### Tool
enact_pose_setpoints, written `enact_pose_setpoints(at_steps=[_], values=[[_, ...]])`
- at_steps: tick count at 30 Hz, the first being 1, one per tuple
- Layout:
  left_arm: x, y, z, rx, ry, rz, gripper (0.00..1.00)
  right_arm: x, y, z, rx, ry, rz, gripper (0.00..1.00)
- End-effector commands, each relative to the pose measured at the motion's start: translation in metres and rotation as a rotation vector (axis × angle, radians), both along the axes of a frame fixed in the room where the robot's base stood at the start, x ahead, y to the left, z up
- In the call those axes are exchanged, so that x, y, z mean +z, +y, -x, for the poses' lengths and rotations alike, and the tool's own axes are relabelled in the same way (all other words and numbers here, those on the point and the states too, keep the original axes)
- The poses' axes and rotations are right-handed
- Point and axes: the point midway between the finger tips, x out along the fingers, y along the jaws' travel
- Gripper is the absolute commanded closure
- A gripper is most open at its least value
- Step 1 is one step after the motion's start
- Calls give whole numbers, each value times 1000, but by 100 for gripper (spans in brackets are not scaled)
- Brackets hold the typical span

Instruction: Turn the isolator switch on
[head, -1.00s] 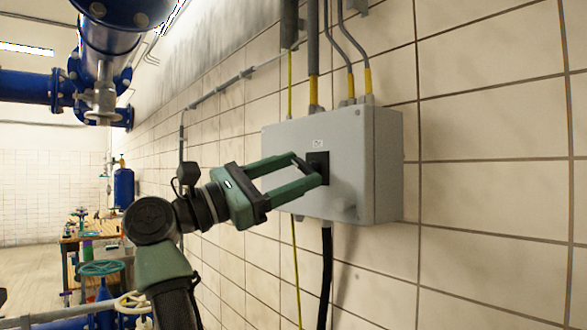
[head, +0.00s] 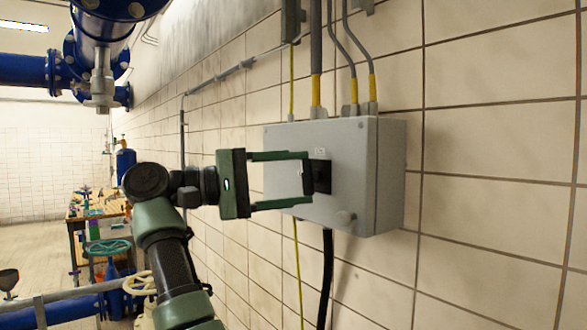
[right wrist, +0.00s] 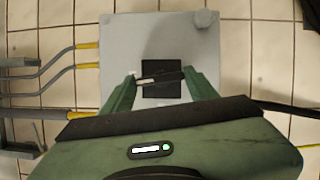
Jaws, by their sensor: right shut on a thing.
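The isolator switch is a black square plate with a dark handle (right wrist: 160,78) on the front of a grey wall box (head: 345,150). In the head view the black switch (head: 322,176) shows just right of my fingertips. My right gripper (head: 307,178), green with dark fingertips, reaches in from the left with one finger above the other. In the right wrist view my right gripper (right wrist: 161,79) has its fingertips at the two ends of the handle, shut on it. The fingertips partly hide the handle in the head view. My left gripper is not in view.
Conduits with yellow ends (head: 316,92) enter the box from above. A black cable (head: 326,270) and a yellow-green wire hang below it. The tiled wall right of the box is clear. Blue pipes (head: 105,40) and a cluttered bench (head: 95,210) stand at the left.

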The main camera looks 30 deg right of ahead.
Motion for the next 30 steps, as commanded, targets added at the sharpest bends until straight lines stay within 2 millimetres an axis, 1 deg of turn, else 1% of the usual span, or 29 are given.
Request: enact_pose_setpoints(at_steps=[1,10,26,27,29,30], values=[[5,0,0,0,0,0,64,3,0,0,2,-27,-4,82],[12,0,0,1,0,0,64,2,0,0,1,-142,-12,82],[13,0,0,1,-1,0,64,1,0,0,0,-169,-14,82],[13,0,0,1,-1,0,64,1,0,0,0,-169,-14,39],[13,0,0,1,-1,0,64,0,0,0,0,-168,-15,22],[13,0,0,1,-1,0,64,1,0,0,0,-168,-14,20]])
